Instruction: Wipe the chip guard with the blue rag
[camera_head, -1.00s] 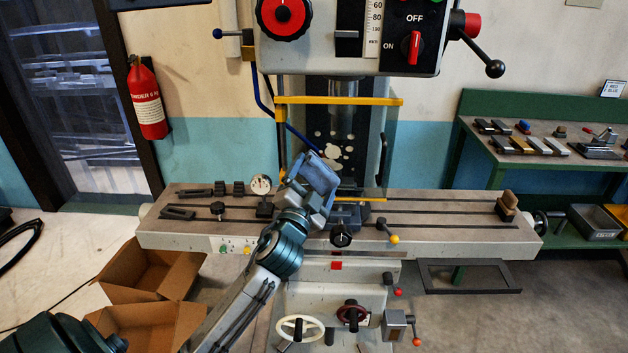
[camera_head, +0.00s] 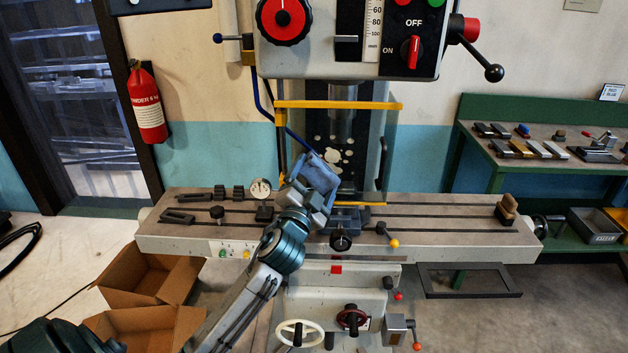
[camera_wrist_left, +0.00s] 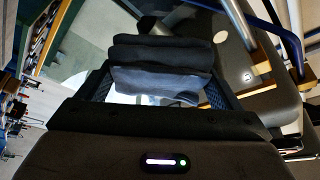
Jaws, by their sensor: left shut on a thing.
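The chip guard (camera_head: 372,150) is a clear panel in a yellow frame in front of the drill column, above the machine table. Several pale spots show on or through it near its middle. My left gripper (camera_head: 308,188) is shut on the blue rag (camera_head: 321,172), at the guard's lower left part. The rag overlaps the guard in the head view; I cannot tell whether it touches. In the left wrist view the folded rag (camera_wrist_left: 160,52) sits between the fingers of my left gripper (camera_wrist_left: 158,88). My right gripper is not in view.
The slotted machine table (camera_head: 450,225) carries a dial gauge (camera_head: 261,190), clamps and a vise (camera_head: 345,218) below the guard. The drill head (camera_head: 345,40) hangs above. Cardboard boxes (camera_head: 150,275) lie at lower left. A green bench (camera_head: 540,150) with tools stands at right.

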